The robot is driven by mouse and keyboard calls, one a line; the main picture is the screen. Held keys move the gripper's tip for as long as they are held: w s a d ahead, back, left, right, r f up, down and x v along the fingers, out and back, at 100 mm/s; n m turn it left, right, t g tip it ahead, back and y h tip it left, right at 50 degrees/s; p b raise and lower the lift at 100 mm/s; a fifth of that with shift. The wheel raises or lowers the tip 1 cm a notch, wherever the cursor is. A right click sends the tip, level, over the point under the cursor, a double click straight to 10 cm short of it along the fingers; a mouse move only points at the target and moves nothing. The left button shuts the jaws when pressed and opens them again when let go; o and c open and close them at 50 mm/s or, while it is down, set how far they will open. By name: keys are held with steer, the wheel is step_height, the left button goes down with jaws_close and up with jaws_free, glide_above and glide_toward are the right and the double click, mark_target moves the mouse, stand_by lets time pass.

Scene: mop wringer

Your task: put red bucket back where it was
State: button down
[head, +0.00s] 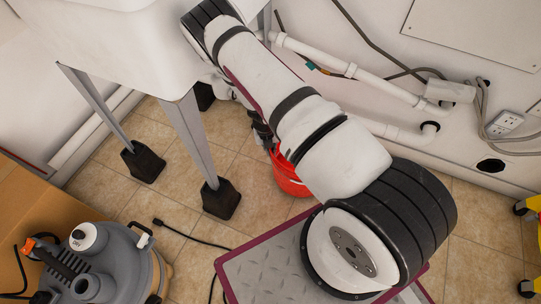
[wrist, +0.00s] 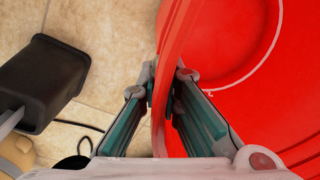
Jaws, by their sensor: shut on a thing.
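The red bucket (head: 290,180) is beside the white sink's legs, partly hidden behind my arm in the head view. In the wrist view I look down into the open red bucket (wrist: 222,45), which fills the right side. My gripper (wrist: 165,88) is shut on the bucket's rim wall, one finger outside and one inside. In the head view my gripper (head: 262,133) shows only in part, at the bucket's upper left edge. I cannot tell whether the bucket's base touches the floor.
The white sink (head: 115,45) stands on grey legs with black feet (head: 221,198). A black foot (wrist: 45,80) is left of the bucket. A grey vacuum (head: 95,265) and black cable lie lower left. White pipes (head: 330,62) run along the wall. Yellow parts show far right.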

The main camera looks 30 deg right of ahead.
steer(key=shift+f+b, duration=0.85)
steer(key=shift+f, duration=0.9)
steer(key=shift+f, duration=0.15)
steer(key=c, duration=1.8)
jaws_free()
steer(key=r+p, duration=0.1)
steer(key=r, duration=0.1)
steer(key=r+p, duration=0.1)
steer(key=r, duration=0.2)
steer(key=r+p, duration=0.1)
steer(key=r, duration=0.1)
steer(key=shift+a+r, duration=0.4)
steer(key=shift+w, duration=0.1)
